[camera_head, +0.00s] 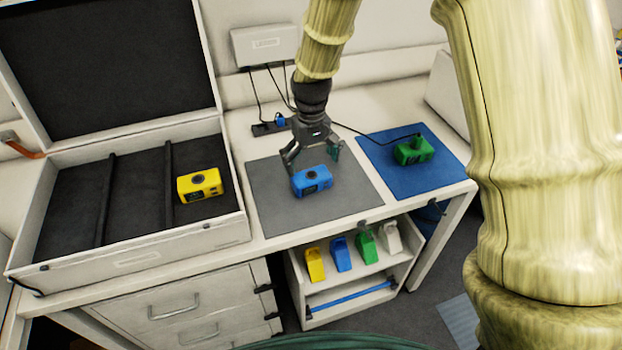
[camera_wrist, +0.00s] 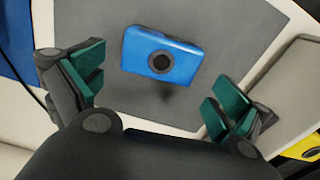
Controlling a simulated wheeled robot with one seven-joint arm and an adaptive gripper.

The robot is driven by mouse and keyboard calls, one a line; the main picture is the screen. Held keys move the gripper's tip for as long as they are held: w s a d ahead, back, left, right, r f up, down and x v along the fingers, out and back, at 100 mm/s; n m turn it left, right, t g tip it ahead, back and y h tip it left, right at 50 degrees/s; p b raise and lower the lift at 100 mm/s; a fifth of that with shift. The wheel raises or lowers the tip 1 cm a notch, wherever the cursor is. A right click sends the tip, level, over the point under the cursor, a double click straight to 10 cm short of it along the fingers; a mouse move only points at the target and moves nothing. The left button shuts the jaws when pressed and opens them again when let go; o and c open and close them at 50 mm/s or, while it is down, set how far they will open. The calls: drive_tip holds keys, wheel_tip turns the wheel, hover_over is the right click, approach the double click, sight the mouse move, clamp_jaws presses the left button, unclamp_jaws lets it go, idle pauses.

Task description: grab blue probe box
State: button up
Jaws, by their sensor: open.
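The blue probe box (camera_head: 312,181) rests on the grey mat (camera_head: 274,211) on the bench, in the middle of the head view. In the wrist view the blue probe box (camera_wrist: 163,53) lies past the fingertips, with a dark round socket on its upper face. My gripper (camera_head: 312,155) is just above and behind the box in the head view, fingers spread. In the wrist view my gripper (camera_wrist: 155,90) shows its green pads wide apart with nothing between them. Whether a finger touches the box cannot be told.
An open case (camera_head: 135,248) with black dividers holds a yellow box (camera_head: 199,185) at left. A green box (camera_head: 413,150) with a cable sits on a blue mat (camera_head: 390,183) at right. A shelf (camera_head: 345,289) below holds several coloured items. A power strip (camera_head: 268,128) lies behind.

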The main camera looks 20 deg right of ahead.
sight(312, 175)
drive_tip(key=shift+s+f+p, duration=0.2)
drive_tip(key=shift+f+p, duration=1.05)
drive_tip(key=shift+f, duration=1.85)
drive_tip(key=c, duration=1)
